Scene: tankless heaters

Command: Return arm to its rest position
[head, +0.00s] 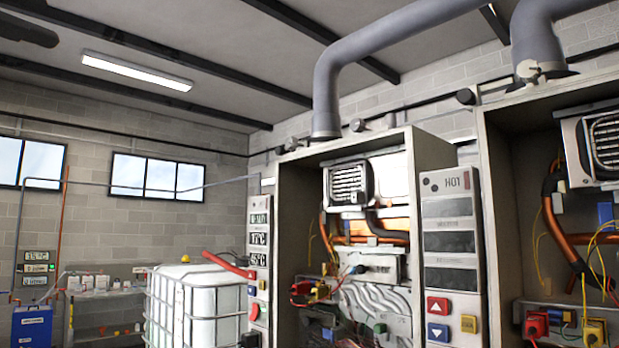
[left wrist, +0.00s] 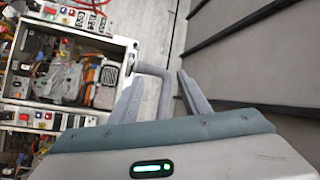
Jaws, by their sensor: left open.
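My left gripper (left wrist: 160,75) shows in the left wrist view with its two grey fingers apart and nothing between them. The space between the fingertips shows the white brick wall and a grey vent pipe beyond. My right gripper is in neither view.
An open heater cabinet (head: 290,215) with wires and pipes stands in the middle, and a second cabinet (head: 493,190) at the right. A caged white tank (head: 205,310) stands left of them. A shelf (head: 105,318) is at the back wall.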

